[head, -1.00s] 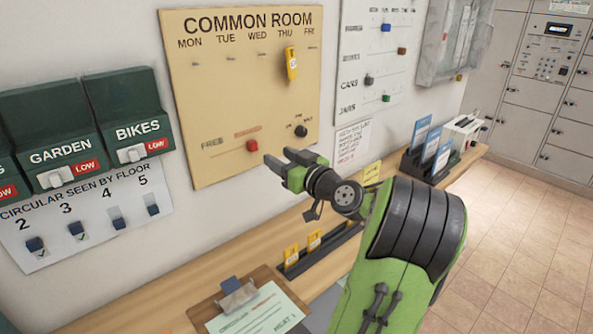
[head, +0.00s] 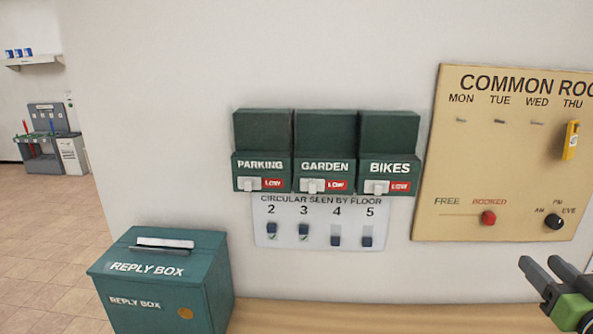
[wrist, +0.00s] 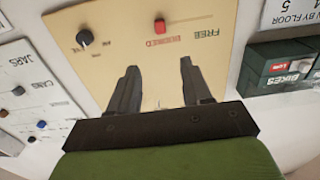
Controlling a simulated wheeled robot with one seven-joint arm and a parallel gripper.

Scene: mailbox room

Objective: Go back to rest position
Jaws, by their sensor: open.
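My gripper (head: 550,278) shows at the lower right edge of the head view, green with dark fingers. It is in front of the wall below the Common Room board (head: 470,220). In the wrist view my gripper (wrist: 160,85) has its two fingers apart with nothing between them. The board (wrist: 215,65) lies beyond the fingertips. A red slider (head: 488,217) stands under BOOKED, and a black knob (head: 553,221) is to its right. A yellow tag (head: 570,140) hangs under THU. Most of my arm is out of the head view.
A green reply box (head: 165,285) with a paper in its slot stands at the lower left. Green PARKING, GARDEN and BIKES boxes (head: 325,160) hang above a floor-switch sheet (head: 320,225). The wooden shelf (head: 370,318) is bare between the reply box and my gripper.

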